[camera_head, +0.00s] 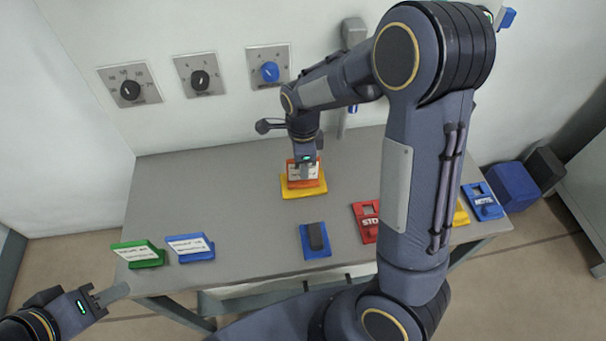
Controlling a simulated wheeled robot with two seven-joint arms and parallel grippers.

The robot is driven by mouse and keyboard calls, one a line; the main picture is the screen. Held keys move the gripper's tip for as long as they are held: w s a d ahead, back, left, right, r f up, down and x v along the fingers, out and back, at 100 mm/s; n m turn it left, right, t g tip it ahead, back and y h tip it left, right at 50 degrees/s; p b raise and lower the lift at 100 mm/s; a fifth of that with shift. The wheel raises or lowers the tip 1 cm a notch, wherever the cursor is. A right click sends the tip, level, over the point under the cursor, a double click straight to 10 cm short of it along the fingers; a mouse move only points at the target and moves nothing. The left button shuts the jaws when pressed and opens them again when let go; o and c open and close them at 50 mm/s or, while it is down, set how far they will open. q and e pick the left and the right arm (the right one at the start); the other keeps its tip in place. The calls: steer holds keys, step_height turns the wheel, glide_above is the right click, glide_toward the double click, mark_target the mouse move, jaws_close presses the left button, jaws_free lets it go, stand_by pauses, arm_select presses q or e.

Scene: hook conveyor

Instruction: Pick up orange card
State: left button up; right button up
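The orange card (304,170) with a white label stands on a yellow stand (303,188) in the middle of the grey table, toward the back. My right gripper (305,164) points down at the top of the card, with its fingers over or against it. The fingertips are too small and overlapped to tell whether they are closed on it. My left gripper (112,295) is at the lower left, off the table's front left corner and away from the card. Its finger opening is not clear.
Green (140,254) and blue (190,247) card stands sit at the table's front left. A blue base with a dark block (314,240), a red panel (366,222) and a blue panel (483,202) lie to the right. Dials (130,89) are on the wall. My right arm hides part of the table's right side.

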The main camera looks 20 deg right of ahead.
steer(key=shift+f, duration=0.85)
steer(key=shift+c, duration=0.5)
jaws_close()
steer(key=shift+r, duration=0.2)
